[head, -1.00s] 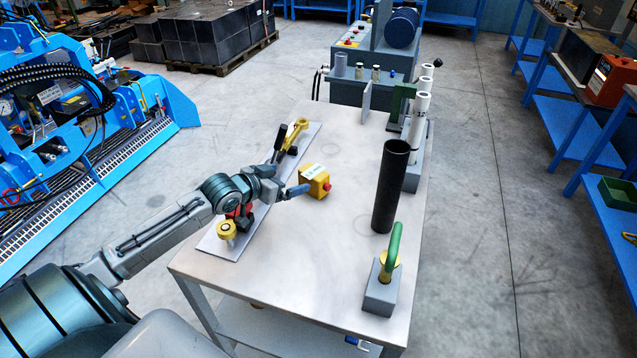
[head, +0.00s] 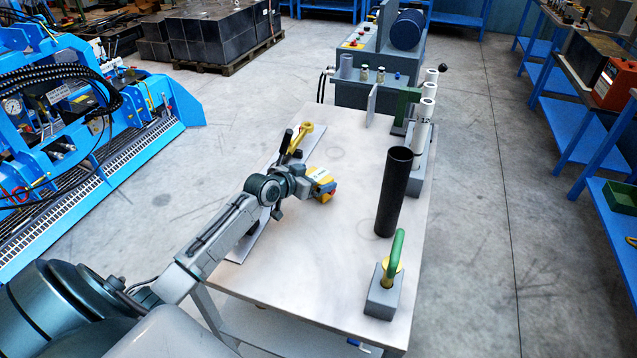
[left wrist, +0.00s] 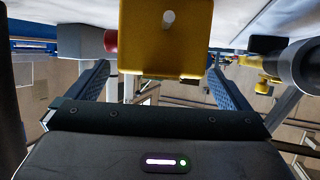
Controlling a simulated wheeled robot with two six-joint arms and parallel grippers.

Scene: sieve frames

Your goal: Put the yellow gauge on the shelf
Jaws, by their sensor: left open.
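A small yellow box with a pale label (head: 319,175) is on the grey table top (head: 320,260), left of the black tube. I take it to be the yellow gauge. My left gripper (head: 325,190) is at the box, and its blue fingers partly cover it. A lower shelf (head: 265,325) shows under the table. My right gripper is out of view.
A black upright tube (head: 393,195) and a grey block with a green handle (head: 384,290) stand on the right. White tubes in a grey stand (head: 420,145) are behind. A plate with a yellow-ended tool (head: 300,138) lies left. The front middle is clear.

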